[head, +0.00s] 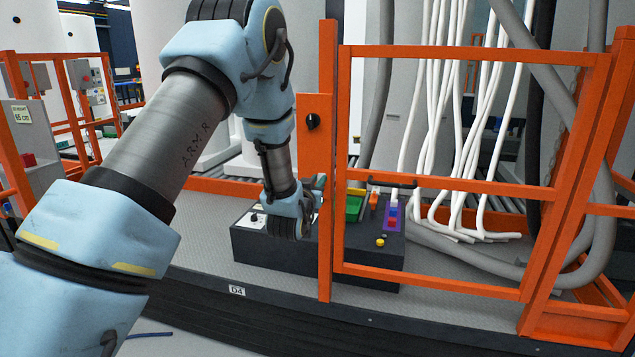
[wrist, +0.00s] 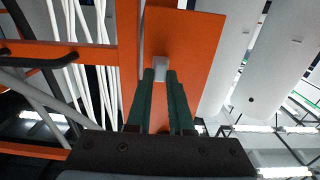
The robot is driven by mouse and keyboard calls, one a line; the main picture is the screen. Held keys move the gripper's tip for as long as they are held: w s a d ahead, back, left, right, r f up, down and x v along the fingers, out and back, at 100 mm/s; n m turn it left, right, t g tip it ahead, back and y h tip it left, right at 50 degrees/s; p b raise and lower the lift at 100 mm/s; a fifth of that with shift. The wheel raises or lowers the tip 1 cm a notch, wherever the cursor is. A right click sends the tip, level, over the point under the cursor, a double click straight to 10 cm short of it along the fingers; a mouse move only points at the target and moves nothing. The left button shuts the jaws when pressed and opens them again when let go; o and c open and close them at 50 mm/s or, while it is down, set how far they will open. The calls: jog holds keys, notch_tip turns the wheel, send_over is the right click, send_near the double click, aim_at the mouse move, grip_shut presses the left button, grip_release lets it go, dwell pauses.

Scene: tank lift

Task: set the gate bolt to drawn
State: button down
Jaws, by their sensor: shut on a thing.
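The orange gate (head: 430,184) stands upright in the head view, its left side close against the orange post and plate (head: 314,150). A black knob (head: 312,121) sits on that plate. My gripper (head: 317,184) is low at the plate, seen side-on and partly hidden by the gate post. In the wrist view my two green fingers (wrist: 162,76) are shut on a small pale grey piece (wrist: 161,62) in front of the orange plate (wrist: 185,50). It appears to be the bolt's handle. The rest of the bolt is hidden, and I cannot tell its position.
An orange rail (head: 215,186) runs left of the post.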

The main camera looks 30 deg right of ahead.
aim_at(307, 173)
jog(key=w+a+b, duration=0.1)
jog(key=w+a, duration=0.1)
jog(key=a, duration=0.1)
jog(key=shift+w+f+b, duration=0.1)
jog(key=shift+w+b, duration=0.25)
jog(key=shift+b, duration=0.05)
jog(key=shift+w+a, duration=0.25)
jog(key=c, duration=0.8)
grip_release()
jog(key=b+v, duration=0.3)
jog(key=v, duration=0.7)
jog(key=shift+s+a, duration=0.3)
